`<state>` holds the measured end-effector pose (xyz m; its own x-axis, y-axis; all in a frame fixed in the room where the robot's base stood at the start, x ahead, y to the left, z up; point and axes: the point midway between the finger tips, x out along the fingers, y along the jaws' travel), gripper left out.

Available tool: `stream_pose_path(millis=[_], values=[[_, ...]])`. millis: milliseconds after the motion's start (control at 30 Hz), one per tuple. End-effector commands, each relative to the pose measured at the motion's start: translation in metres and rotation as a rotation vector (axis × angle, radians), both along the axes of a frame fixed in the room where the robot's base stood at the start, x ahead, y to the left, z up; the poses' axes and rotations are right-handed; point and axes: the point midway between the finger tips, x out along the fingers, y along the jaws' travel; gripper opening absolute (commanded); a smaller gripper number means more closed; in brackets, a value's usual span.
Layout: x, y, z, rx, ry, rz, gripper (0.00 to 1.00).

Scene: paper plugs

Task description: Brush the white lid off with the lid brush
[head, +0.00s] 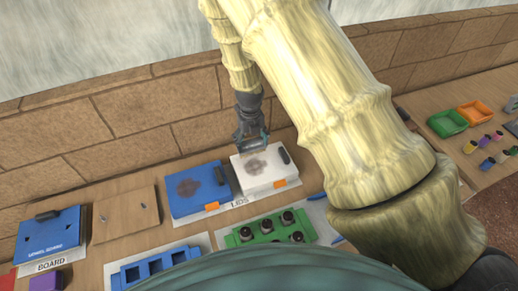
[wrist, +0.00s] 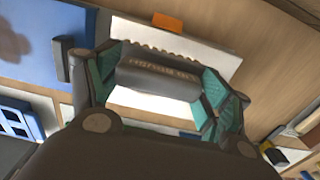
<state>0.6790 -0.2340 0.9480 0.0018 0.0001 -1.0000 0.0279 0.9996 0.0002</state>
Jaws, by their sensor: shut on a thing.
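The white lid (head: 269,176) lies on the table at the back, with a grey-brown smudge (head: 256,167) on top, a dark handle at its right and an orange tab in front. My gripper (head: 251,138) is at the lid's back left edge. In the wrist view, my gripper (wrist: 158,78) is shut on the lid brush (wrist: 155,76), a dark grey bar with lettering and a bristled edge. The white lid (wrist: 210,58) shows behind the brush there. The brush hides the smudge in that view. I cannot tell whether the bristles touch the lid.
A blue lid (head: 183,204) with a smudge and dark handle lies just left of the white lid. A green block (head: 250,235) with dark plugs and a blue holder (head: 150,270) are in front. A wooden board (head: 125,214) lies left. The brick wall is close behind.

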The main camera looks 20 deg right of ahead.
Motion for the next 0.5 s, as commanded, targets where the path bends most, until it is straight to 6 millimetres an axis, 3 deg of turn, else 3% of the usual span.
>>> stream_pose_path(millis=[100, 500], values=[[-0.001, -0.003, 0.015, 0.000, -0.001, -0.004, 0.56], [-0.003, -0.012, 0.046, 0.000, -0.001, -0.017, 0.56]])
